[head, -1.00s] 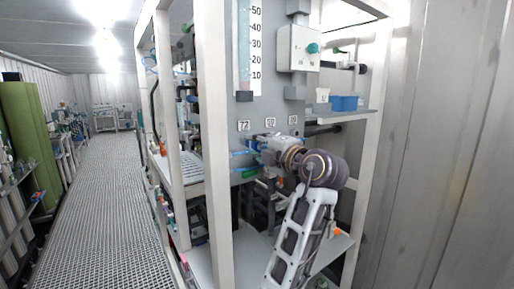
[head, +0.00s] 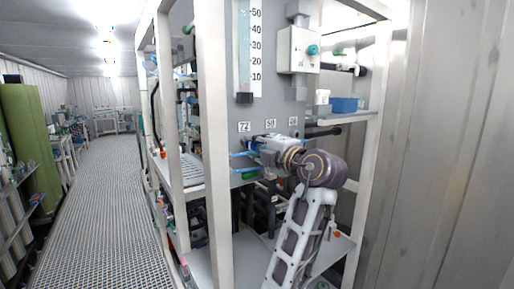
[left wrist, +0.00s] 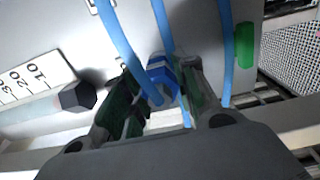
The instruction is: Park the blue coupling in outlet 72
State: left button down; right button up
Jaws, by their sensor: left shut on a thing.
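My left gripper (head: 259,147) reaches the grey panel from the right, just below the number labels. In the left wrist view its two dark fingers (left wrist: 160,95) are closed around the blue coupling (left wrist: 162,72), with a blue hose beside it. The label 72 (head: 244,127) is on the panel, above and left of the gripper in the head view. The outlet under that label cannot be made out clearly. I cannot tell whether the coupling touches an outlet. My right gripper is not in view.
Blue hoses (left wrist: 120,45) run close in front of the fingers. A green part (left wrist: 244,45) is on the panel to the right in the wrist view. The scale tube (head: 244,50) hangs above the labels. White frame posts (head: 213,150) stand left, a shelf with a blue bin (head: 344,104) right.

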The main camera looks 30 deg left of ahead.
pick_arm(q)
jog(key=shift+w+a, duration=0.15)
jog(key=shift+a, duration=0.2)
jog(key=c, duration=1.1)
grip_release()
jog(key=shift+o, duration=0.2)
jog(key=shift+d, duration=0.15)
jog(key=v, duration=1.1)
jog(key=shift+s+d, duration=0.2)
jog(key=shift+d, duration=0.1)
jog(key=shift+f, duration=0.1)
jog(key=shift+m, duration=0.3)
